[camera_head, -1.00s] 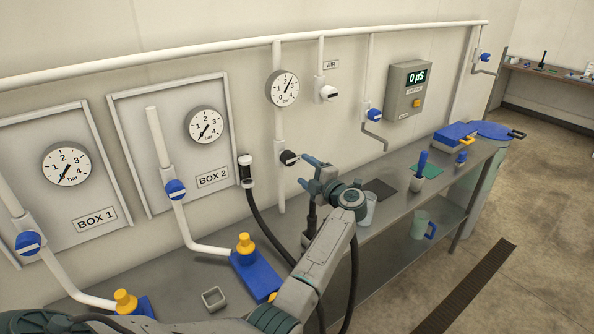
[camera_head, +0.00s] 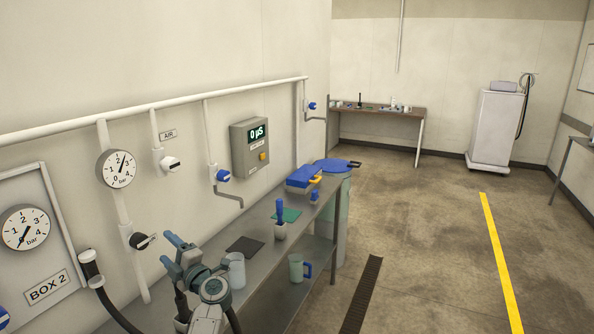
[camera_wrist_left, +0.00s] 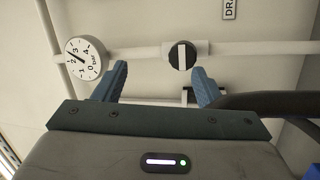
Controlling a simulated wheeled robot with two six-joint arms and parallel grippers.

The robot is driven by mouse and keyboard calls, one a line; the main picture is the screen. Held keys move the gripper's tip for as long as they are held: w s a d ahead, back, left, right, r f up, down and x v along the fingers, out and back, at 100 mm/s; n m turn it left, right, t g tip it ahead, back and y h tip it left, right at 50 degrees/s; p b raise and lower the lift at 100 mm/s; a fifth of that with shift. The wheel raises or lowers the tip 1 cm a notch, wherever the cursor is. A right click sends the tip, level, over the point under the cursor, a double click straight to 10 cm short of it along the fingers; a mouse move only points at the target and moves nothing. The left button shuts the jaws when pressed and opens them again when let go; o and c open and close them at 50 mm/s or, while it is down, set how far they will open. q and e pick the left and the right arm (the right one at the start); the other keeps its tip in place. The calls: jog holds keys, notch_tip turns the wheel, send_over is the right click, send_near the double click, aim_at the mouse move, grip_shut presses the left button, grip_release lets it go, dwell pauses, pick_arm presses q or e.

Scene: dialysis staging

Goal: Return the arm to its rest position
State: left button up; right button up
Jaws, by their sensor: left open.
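My left gripper (camera_head: 168,251) has blue fingers and stands at the lower left of the head view, by the wall pipe. It is open and nothing shows between its fingers. A black-handled valve (camera_head: 139,241) on the vertical pipe is just left of the fingertips. In the left wrist view the open fingers (camera_wrist_left: 160,80) point toward the wall. There the black valve (camera_wrist_left: 183,55) shows beyond the fingertips, with a visible gap. The pressure gauge (camera_wrist_left: 87,58) is left of it. My right gripper is in neither view.
A steel bench (camera_head: 262,271) runs along the wall below the gripper. It carries a clear cup (camera_head: 236,270), a dark mat (camera_head: 245,245), a green mat (camera_head: 288,215) and a blue case (camera_head: 303,178). A black hose (camera_head: 100,291) hangs near the arm. Open floor lies right.

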pick_arm(q)
jog(key=s+d+f+m+t+h, duration=0.1)
jog(key=s+d+m+t+h, duration=0.5)
jog(key=d+m+t+h, duration=0.6)
jog(key=s+d+f+m+g+h, duration=0.5)
jog(key=s+f+m+g+h, duration=0.2)
jog(key=s+f+m+h, duration=0.45)
jog(key=s+a+f+m+g+y, duration=0.1)
jog(key=s+a+f+g+y, duration=0.2)
jog(key=s, duration=0.7)
jog(key=s+a+f+m+g+y, duration=0.2)
jog(key=s+g, duration=0.3)
jog(key=s, duration=0.5)
jog(key=s+a+f+m+g+y, duration=0.1)
jog(key=s+a+f+g+y, duration=0.2)
jog(key=s, duration=0.7)
notch_tip(320, 180, down, 34)
jog(key=a+g+b, duration=0.2)
jog(key=g+b, duration=0.1)
jog(key=s+a+f+g+b, duration=0.1)
jog(key=s+f+b, duration=0.2)
jog(key=s+f, duration=1.6)
notch_tip(320, 180, down, 3)
jog(key=shift+r+h, duration=0.1)
jog(key=shift+h, duration=0.25)
